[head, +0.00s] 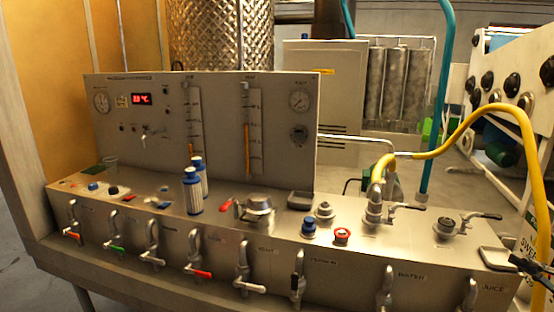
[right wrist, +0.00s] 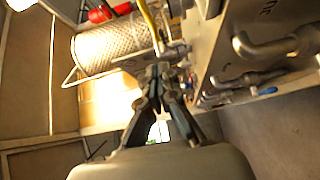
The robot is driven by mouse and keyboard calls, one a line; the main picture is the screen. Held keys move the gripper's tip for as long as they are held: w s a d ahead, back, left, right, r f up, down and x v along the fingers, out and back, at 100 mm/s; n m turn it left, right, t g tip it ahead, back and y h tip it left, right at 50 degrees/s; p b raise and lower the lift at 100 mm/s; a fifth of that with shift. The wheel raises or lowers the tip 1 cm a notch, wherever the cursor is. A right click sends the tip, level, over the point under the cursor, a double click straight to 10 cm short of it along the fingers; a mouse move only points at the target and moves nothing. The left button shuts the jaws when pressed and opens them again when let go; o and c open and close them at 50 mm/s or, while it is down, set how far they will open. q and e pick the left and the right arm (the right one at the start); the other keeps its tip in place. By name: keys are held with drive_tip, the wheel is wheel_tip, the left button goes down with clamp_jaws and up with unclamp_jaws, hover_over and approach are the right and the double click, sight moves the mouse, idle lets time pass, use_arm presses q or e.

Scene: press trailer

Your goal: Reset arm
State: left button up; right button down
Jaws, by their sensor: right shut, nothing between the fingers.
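My right gripper (head: 522,264) shows at the right edge of the head view, dark and partly cut off by the frame. It is by the right end of the steel press trailer (head: 345,258), close to the JUICE label. In the right wrist view its fingers (right wrist: 163,72) come together at the tips, with nothing seen between them. The trailer's pipes and handles lie to the right of the fingers in that view. My left gripper is in neither view.
The trailer front carries several valve handles (head: 200,272). A yellow hose (head: 470,117) arches over its right end, near my right arm. A red knob (head: 342,236) and blue-topped filters (head: 192,192) stand on the deck. Open floor shows right in the wrist view.

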drive_tip(key=s+a+f+m+g+h, duration=0.1)
drive_tip(key=s+a+f+m+h, duration=0.25)
drive_tip(key=a+f+m, duration=0.5)
drive_tip(key=s+a+f+m+g+h, duration=0.15)
drive_tip(key=a+f+m+h, duration=0.3)
drive_tip(key=a+f, duration=0.7)
drive_tip(key=s+a+f+m+g, duration=0.2)
drive_tip(key=s+a+m+g, duration=0.25)
drive_tip(key=s+a, duration=0.65)
drive_tip(key=s+a+f+m+g, duration=0.2)
drive_tip(key=s+a+m+g, duration=0.3)
drive_tip(key=s, duration=1.2)
wheel_tip(320, 180, down, 27)
drive_tip(key=s+n+g, duration=0.1)
drive_tip(key=n+g, duration=0.1)
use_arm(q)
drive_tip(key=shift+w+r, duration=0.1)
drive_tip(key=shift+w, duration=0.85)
use_arm(e)
drive_tip(key=s+d+f+g, duration=0.1)
drive_tip(key=s+d+f, duration=0.2)
drive_tip(key=s+f, duration=1.2)
drive_tip(key=shift+s+f+y, duration=0.3)
drive_tip(key=shift+s+f, duration=0.05)
drive_tip(key=shift+s, duration=0.45)
